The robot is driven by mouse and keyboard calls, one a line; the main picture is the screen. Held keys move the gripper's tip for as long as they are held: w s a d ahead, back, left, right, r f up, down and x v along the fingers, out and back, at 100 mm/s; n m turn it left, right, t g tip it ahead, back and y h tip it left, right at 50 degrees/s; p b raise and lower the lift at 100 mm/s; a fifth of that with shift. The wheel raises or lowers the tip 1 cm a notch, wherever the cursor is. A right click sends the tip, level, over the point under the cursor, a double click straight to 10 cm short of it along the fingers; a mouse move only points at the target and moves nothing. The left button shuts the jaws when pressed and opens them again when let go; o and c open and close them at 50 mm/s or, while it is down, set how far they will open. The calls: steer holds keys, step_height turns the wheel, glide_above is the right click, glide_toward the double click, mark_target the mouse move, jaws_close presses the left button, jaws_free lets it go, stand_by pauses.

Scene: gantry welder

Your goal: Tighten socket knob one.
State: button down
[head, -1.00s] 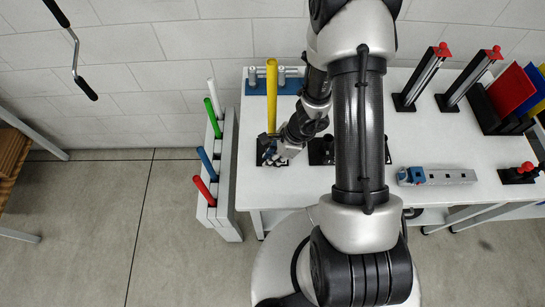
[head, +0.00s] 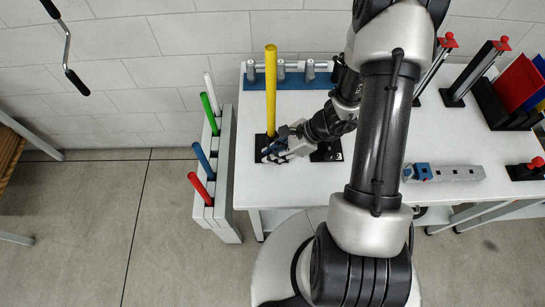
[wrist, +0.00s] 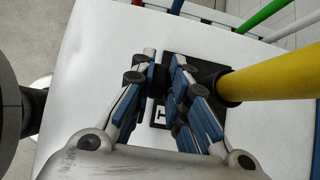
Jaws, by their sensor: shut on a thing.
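The yellow rod (head: 271,88) stands upright in a dark socket (head: 258,155) at the left of the white table. In the wrist view the yellow rod (wrist: 270,78) rises on the right from the dark socket (wrist: 205,68). A white label with a dark mark (wrist: 160,115) shows on the socket plate between my fingers. My gripper (head: 273,152) is low at the socket's front, beside the rod. In the wrist view my gripper (wrist: 165,65) has its blue-padded fingers closed on a small dark knob (wrist: 158,82). The knob is mostly hidden by the fingers.
A rack (head: 222,190) with white, green, blue and red rods stands left of the table. A blue fixture with grey cylinders (head: 290,77) is at the back. A grey bar with a blue block (head: 455,174) lies to the right. The front table area is clear.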

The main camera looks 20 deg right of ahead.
steer(key=y+b, duration=0.2)
steer(key=t+y+b, duration=0.1)
steer(key=shift+d+f, duration=0.25)
steer(key=shift+f, duration=0.1)
steer(key=shift+s+d+r+t+y+b, duration=0.1)
steer(key=shift+t+y+b, duration=0.3)
steer(key=shift+y+b, duration=0.75)
steer(key=shift+y, duration=0.25)
steer(key=c, duration=1.8)
jaws_free()
steer(key=shift+c, duration=0.2)
steer(key=v, duration=1.2)
steer(key=shift+r, duration=0.15)
